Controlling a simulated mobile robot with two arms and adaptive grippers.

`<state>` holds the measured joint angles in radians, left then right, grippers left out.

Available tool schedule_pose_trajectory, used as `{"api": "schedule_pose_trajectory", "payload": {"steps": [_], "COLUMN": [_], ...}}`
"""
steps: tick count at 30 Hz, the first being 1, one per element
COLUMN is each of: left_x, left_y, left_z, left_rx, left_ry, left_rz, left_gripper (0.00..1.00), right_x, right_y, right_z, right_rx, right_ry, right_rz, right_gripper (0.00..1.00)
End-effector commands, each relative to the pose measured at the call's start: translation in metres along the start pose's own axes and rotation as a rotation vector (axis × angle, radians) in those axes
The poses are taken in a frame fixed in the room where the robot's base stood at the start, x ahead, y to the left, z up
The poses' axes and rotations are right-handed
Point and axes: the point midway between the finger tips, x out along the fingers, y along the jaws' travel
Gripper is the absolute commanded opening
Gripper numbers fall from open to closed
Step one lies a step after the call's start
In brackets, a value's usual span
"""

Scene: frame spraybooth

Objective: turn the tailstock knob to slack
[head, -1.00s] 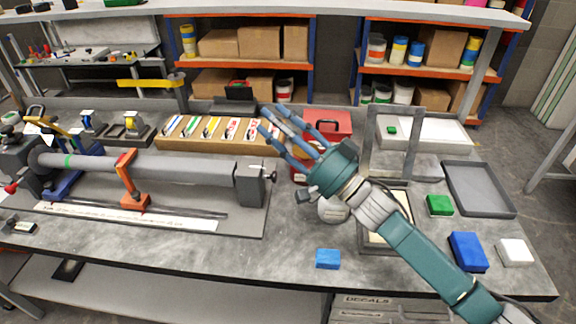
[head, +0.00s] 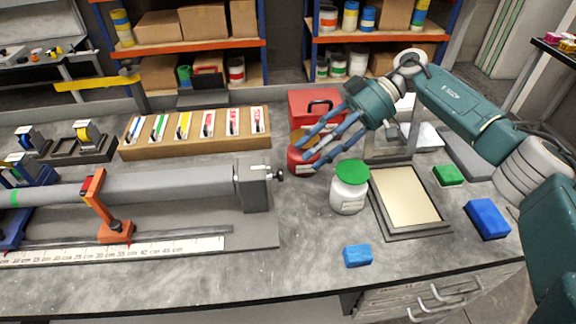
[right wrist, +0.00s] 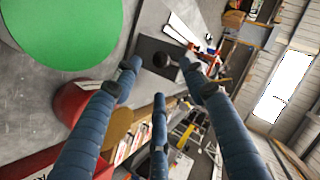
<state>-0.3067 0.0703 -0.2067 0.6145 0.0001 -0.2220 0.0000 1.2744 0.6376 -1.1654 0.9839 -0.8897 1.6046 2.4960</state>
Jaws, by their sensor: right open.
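The tailstock (head: 254,188) is a grey block at the right end of the long grey tube (head: 170,183). Its small dark tailstock knob (head: 279,174) sticks out to the right. My right gripper (head: 303,160) is open and empty, its blue fingers pointing left and down toward the knob, apart from it. In the right wrist view the fingers (right wrist: 160,85) are spread, and the tailstock's dark end face (right wrist: 148,66) with the round knob (right wrist: 160,59) lies between and beyond them. My left gripper is not in view.
A red jar (head: 296,168) stands beneath my right fingers. Close by are a white jar with a green lid (head: 349,192), a red toolbox (head: 312,96) and a framed panel (head: 408,195). A blue block (head: 357,255) lies in front. The bench before the tailstock is clear.

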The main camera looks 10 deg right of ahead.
Motion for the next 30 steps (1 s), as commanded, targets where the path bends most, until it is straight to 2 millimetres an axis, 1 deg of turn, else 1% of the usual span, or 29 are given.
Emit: {"api": "schedule_pose_trajectory", "payload": {"steps": [1, 6, 10, 15, 23, 24, 26, 27, 30], "left_x": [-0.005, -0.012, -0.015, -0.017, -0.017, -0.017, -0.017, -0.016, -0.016], "left_y": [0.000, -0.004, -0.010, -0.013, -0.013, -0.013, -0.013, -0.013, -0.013], "left_z": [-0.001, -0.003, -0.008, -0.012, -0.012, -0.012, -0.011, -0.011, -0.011], "left_rx": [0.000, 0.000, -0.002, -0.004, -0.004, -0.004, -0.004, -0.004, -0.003], "left_ry": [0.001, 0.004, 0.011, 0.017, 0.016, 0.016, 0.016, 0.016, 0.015], "left_rz": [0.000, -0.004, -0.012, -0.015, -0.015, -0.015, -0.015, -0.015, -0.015], "left_gripper": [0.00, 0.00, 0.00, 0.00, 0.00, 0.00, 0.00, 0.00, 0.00], "right_x": [0.011, 0.043, 0.060, 0.071, 0.073, 0.073, 0.073, 0.073, 0.072], "right_y": [-0.003, -0.002, -0.002, -0.001, -0.001, -0.001, -0.001, -0.001, -0.001], "right_z": [-0.001, -0.001, -0.001, -0.001, -0.001, -0.001, -0.001, -0.001, -0.001], "right_rx": [-0.001, -0.002, -0.002, -0.002, -0.003, -0.003, -0.003, -0.003, -0.003], "right_ry": [-0.003, -0.002, 0.000, 0.002, 0.002, 0.002, 0.002, 0.002, 0.002], "right_rz": [-0.004, -0.004, -0.004, -0.001, -0.001, -0.001, -0.001, -0.001, -0.001], "right_gripper": [0.43, 0.43, 0.43, 0.43, 0.43, 0.39, 0.27, 0.19, 0.00]}}
